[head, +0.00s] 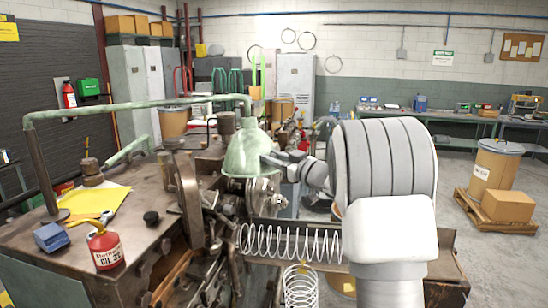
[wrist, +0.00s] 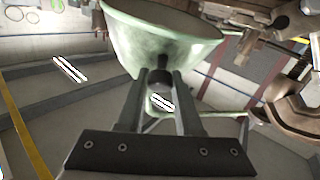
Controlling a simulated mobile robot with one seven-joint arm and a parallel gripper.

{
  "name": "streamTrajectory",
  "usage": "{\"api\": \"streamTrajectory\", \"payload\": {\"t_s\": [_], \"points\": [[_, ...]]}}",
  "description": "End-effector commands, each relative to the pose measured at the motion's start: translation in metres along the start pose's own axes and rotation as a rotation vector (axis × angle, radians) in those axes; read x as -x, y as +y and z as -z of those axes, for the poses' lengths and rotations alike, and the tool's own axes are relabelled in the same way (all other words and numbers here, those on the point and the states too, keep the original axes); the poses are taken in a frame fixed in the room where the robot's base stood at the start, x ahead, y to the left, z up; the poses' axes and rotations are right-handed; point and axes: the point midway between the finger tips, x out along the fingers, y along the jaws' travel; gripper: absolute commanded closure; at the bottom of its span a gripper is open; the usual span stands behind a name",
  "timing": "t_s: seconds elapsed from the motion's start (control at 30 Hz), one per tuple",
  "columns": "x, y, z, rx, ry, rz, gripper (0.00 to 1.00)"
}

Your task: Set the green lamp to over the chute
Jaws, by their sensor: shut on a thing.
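The green lamp (head: 249,150) hangs from a long green pipe arm (head: 130,108) over the spring coiler. My gripper (head: 278,160) reaches in from the right and touches the lamp's right side in the head view. In the wrist view the pale green shade (wrist: 160,42) fills the top middle.
A red oil can (head: 105,248), a blue box (head: 51,237) and yellow paper (head: 92,201) lie on the bench at left. Another coil (head: 300,287) stands below the trough.

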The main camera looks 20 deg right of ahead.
Motion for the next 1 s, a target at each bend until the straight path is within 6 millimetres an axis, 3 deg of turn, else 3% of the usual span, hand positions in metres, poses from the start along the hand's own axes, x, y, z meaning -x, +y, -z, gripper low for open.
{"api": "streamTrajectory", "payload": {"t_s": [0.1,0.13,0.27,0.67,0.77,1.0], "points": [[-0.002,0.002,0.007,0.005,0.012,-0.007,1.00],[-0.002,0.003,0.007,0.005,0.012,-0.007,0.62],[-0.001,0.002,0.006,0.005,0.009,-0.006,0.39],[0.006,0.002,0.003,0.004,0.005,-0.006,0.37],[0.021,0.003,0.002,0.004,0.004,-0.008,0.37],[0.078,0.002,0.001,0.005,0.005,-0.010,0.37]]}}
